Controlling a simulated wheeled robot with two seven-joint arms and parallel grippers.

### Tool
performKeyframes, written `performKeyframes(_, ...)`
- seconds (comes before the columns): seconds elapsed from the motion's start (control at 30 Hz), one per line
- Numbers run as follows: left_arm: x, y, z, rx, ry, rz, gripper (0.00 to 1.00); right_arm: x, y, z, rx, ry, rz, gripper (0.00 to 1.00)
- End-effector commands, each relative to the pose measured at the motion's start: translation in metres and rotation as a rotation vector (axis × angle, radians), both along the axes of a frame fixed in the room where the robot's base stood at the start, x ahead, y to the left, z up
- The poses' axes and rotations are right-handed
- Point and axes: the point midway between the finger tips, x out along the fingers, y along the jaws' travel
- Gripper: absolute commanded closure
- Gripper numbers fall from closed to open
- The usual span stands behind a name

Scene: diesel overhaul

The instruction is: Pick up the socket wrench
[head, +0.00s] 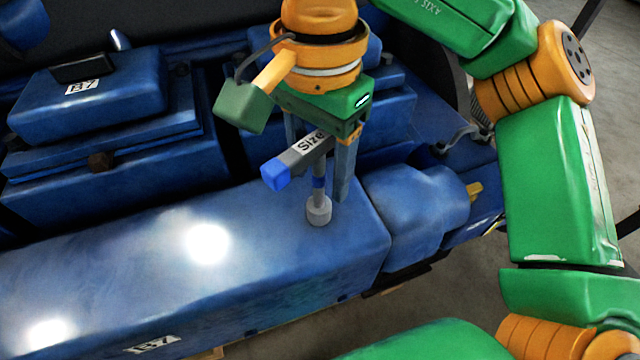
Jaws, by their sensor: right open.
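The socket wrench (319,190) stands upright, with its grey socket end down at the top of the long blue engine cover. Its grey handle bar, marked "Size", points to the left and ends in a blue tip. My right gripper (321,165) points down over the wrench from above. Its fingers are open, and the wrench's upper part lies between or just in front of them. The far finger is partly hidden behind the handle. I cannot tell whether either finger touches the wrench. My left gripper is not in view.
The long blue engine cover (130,275), labelled "1B7", fills the lower left. A blue raised block (95,100) with a "1B7" label stands at the upper left. A rounded blue housing (415,210) adjoins the cover's right end. Grey floor shows at the lower right.

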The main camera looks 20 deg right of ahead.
Motion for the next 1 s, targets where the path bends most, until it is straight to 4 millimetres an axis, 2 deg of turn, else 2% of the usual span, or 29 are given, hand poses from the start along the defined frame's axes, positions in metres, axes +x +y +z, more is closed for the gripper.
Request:
performKeyframes(0.1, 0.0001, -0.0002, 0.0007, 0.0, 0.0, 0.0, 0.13, 0.0001, 0.0001, 0.001, 0.0, 0.0, 0.0, 0.4)
performKeyframes(0.3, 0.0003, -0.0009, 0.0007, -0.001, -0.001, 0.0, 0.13, 0.0001, 0.0002, 0.0011, 0.001, 0.001, 0.0, 0.94)
performKeyframes(0.33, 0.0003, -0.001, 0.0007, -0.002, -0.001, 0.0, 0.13, 0.0002, 0.0001, 0.0011, 0.001, 0.001, 0.0, 1.0)
performKeyframes(1.0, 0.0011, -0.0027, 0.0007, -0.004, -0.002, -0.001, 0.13, 0.0002, 0.0001, 0.0012, 0.001, 0.001, -0.001, 1.0)
